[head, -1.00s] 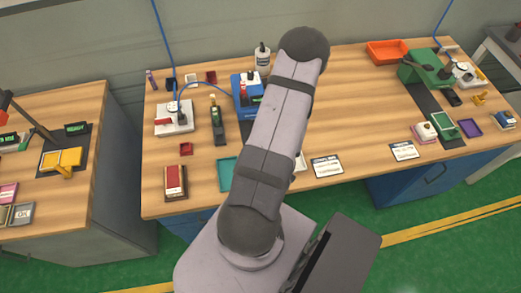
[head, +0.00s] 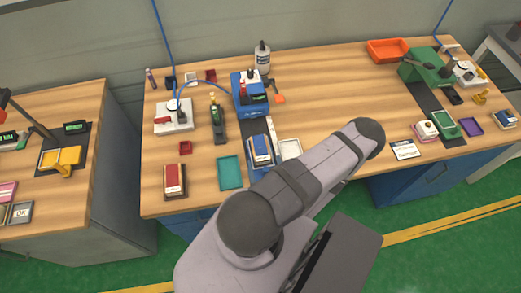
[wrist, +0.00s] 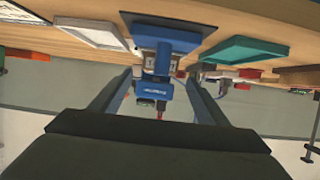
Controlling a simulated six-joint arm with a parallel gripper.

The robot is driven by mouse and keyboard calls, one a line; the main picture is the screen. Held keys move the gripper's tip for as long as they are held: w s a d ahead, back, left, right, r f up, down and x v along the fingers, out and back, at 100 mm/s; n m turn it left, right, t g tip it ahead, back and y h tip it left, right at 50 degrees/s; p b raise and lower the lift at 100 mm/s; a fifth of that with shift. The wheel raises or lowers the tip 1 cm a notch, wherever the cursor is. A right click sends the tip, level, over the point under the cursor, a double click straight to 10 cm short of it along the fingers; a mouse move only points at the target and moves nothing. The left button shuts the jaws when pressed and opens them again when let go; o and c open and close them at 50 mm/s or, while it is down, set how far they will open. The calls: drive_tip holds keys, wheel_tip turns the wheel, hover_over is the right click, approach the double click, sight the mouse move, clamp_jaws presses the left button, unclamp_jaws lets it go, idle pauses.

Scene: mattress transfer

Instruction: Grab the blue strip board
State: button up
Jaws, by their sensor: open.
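A blue board with white edges (head: 260,149) lies on a blue base at the front middle of the table, between a teal tray and a white tray. My arm hides the gripper in the head view.
The teal tray (head: 230,172) and white tray (head: 290,149) flank the board. A blue machine (head: 249,93) stands behind it. A red block (head: 175,181) lies at the left front.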

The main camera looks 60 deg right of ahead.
sight(261, 151)
drive_tip(key=shift+x, duration=1)
drive_tip(key=shift+b, duration=0.3)
drive_tip(key=shift+b+x, duration=0.65)
drive_tip(key=shift+x, duration=1.95)
drive_tip(key=shift+d+r, duration=0.1)
drive_tip(key=shift+r, duration=0.1)
drive_tip(key=c, duration=1.3)
drive_tip(key=shift+r, duration=0.1)
